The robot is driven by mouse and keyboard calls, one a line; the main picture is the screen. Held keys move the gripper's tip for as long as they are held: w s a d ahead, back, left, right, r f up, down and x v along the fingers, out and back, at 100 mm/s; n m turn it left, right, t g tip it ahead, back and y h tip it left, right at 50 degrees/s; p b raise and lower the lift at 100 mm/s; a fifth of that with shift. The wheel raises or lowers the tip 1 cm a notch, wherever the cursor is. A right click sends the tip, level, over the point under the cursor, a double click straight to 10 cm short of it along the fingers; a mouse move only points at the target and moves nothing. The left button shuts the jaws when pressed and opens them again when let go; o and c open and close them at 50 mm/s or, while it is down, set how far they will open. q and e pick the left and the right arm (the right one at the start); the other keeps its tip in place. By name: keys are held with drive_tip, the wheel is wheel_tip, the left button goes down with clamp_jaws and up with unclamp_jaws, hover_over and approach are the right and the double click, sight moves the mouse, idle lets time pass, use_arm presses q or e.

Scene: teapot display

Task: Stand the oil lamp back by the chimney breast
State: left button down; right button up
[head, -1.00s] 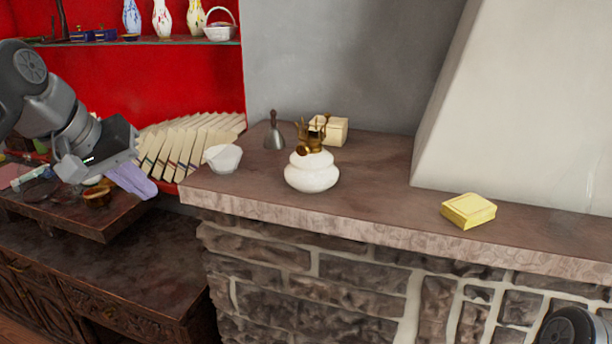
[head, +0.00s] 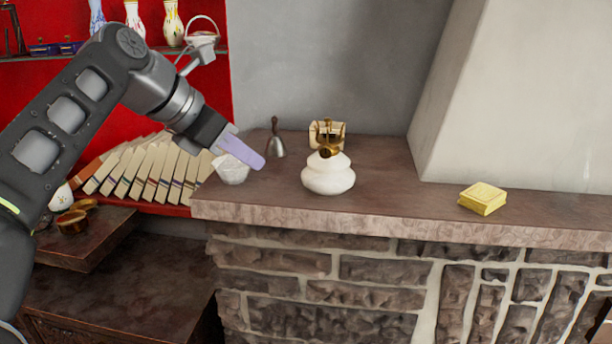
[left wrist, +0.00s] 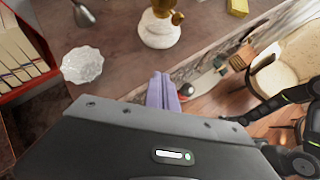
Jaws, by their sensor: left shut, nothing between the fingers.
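The oil lamp (head: 328,178), a squat white body with a brass burner on top, stands upright on the stone ledge (head: 400,207), left of the pale chimney breast (head: 510,100). A gap of bare ledge lies between them. It also shows at the top of the left wrist view (left wrist: 158,32), partly cut off. My left gripper (head: 250,156), with lilac fingers, is shut and empty. It is left of the lamp, in front of and above a white bowl in the head view. Its fingers (left wrist: 162,88) also show in the left wrist view, apart from the lamp. My right gripper is not visible.
The white fluted bowl (head: 232,172) and a grey bell (head: 275,140) stand left of the lamp. A cream box (head: 340,130) is behind it. A yellow box (head: 483,198) lies on the ledge at right. Books (head: 150,170) line the left shelf. The ledge between lamp and yellow box is clear.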

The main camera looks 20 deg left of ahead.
sight(311, 184)
use_arm(q)
drive_tip(key=shift+n, duration=0.5)
drive_tip(key=shift+f, duration=0.1)
drive_tip(key=x, duration=0.9)
drive_tip(key=shift+w+d+f+b, duration=0.1)
drive_tip(key=shift+w+f+b, duration=0.1)
drive_tip(key=shift+f+b, duration=0.1)
drive_tip(key=shift+w+d+p, duration=0.2)
drive_tip(key=shift+w+d, duration=0.1)
drive_tip(key=shift+w, duration=0.35)
drive_tip(key=shift+w+d+p, duration=0.25)
drive_tip(key=shift+w+d, duration=0.05)
drive_tip(key=shift+w, duration=0.3)
drive_tip(key=shift+w+d+p, duration=0.2)
drive_tip(key=shift+w+d, duration=0.1)
drive_tip(key=shift+w, duration=0.35)
